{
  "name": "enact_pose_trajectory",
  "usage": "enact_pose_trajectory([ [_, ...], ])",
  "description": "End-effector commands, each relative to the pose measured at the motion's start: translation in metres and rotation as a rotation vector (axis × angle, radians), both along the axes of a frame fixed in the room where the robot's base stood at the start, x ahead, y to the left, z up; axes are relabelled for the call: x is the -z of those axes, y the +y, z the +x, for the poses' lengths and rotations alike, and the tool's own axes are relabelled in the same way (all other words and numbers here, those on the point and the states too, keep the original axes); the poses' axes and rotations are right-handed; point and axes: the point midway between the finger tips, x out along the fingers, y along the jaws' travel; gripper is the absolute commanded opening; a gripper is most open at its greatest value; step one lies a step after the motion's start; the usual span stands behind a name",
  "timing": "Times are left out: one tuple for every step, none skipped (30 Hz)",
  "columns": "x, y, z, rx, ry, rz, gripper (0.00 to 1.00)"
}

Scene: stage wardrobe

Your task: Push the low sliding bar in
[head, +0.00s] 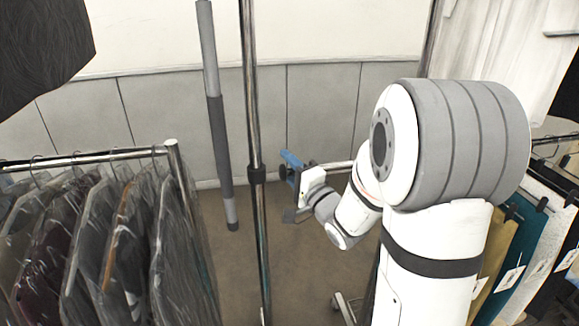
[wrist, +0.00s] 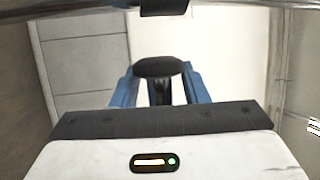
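A slim metal bar (head: 338,165) runs level in the head view, from behind my arm to beside my gripper. It may be the low sliding bar; its right part is hidden. My gripper (head: 290,162) has blue fingers and is beside the bar's left end. In the wrist view my gripper (wrist: 160,85) has its two fingers apart. A black rounded cap (wrist: 160,68) with a dark stem shows between and in front of the fingertips. I cannot tell whether the fingers touch it or whether it is the bar's end.
A tall chrome pole (head: 250,95) with a black collar (head: 257,175) stands just left of my gripper. A grey pole (head: 219,150) is farther left. A rack of covered garments (head: 125,235) is at the left; hanging clothes (head: 527,245) are at the right. Bare floor (head: 300,270) lies between.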

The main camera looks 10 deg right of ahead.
Motion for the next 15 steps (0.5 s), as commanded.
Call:
enact_pose_trajectory([
  [-0.0001, 0.0000, -0.0001, 0.000, 0.000, 0.000, 0.37],
  [-0.0001, -0.0002, -0.0002, 0.000, 0.000, 0.000, 0.35],
  [-0.0001, -0.0001, -0.0002, 0.000, 0.000, 0.000, 0.32],
  [-0.0001, -0.0002, -0.0002, 0.000, 0.000, 0.000, 0.29],
  [-0.0001, -0.0002, -0.0002, 0.000, 0.000, 0.000, 0.27],
  [-0.0001, -0.0002, -0.0003, 0.000, 0.000, 0.000, 0.23],
  [-0.0001, -0.0002, -0.0003, 0.000, 0.000, 0.000, 0.21],
  [-0.0001, -0.0002, -0.0003, 0.000, 0.000, 0.000, 0.18],
  [-0.0001, -0.0002, -0.0003, 0.000, 0.000, 0.000, 0.15],
  [-0.0001, -0.0002, -0.0003, 0.000, 0.000, 0.000, 0.13],
  [0.0000, -0.0002, -0.0002, 0.000, 0.000, 0.000, 0.10],
  [0.0001, -0.0002, -0.0003, 0.000, 0.000, 0.000, 0.07],
  [0.0001, -0.0002, -0.0003, 0.000, 0.000, 0.000, 0.05],
  [0.0001, -0.0002, -0.0004, 0.000, 0.000, 0.000, 0.02],
  [0.0001, -0.0002, -0.0004, 0.000, 0.000, 0.000, 0.00],
])
